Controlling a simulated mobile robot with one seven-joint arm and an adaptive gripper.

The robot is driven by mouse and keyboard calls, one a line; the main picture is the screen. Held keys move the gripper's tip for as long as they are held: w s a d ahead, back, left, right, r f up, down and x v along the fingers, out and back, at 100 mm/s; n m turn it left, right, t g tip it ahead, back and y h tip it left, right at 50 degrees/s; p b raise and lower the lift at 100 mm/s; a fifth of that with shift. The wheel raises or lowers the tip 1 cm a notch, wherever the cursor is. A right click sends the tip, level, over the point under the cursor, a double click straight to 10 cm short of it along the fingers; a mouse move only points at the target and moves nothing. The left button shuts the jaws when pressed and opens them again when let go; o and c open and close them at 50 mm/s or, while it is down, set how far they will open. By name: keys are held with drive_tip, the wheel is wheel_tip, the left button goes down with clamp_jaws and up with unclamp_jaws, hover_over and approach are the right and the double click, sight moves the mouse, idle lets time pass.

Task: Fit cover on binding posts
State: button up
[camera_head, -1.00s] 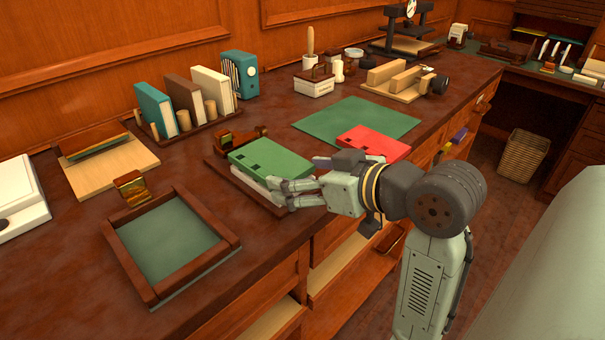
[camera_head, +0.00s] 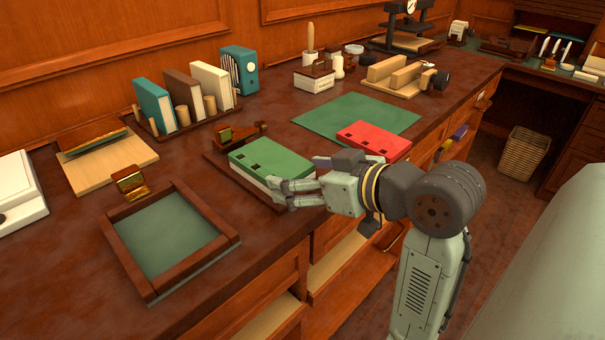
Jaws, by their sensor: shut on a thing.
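A green cover (camera_head: 268,158) with small dark square holes along its left part lies on a dark board (camera_head: 218,166) near the table's front edge. A pale layer shows only as a thin strip under it. My gripper (camera_head: 292,182) reaches in from the right and is shut on the cover's right end, with fingers along its near side. The binding posts cannot be made out under the cover. A red cover (camera_head: 372,138) with similar holes lies to the right, partly behind my gripper.
A green mat (camera_head: 350,117) lies behind the red cover. A wood-framed tray (camera_head: 170,240) stands front left. Books in a rack (camera_head: 190,132) and a small brass-and-wood piece (camera_head: 240,134) stand behind the green cover.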

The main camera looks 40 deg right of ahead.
drive_tip(key=o, duration=1.3)
drive_tip(key=shift+r, duration=0.1)
drive_tip(key=shift+r+p, duration=2.55)
drive_tip(key=shift+r, duration=0.4)
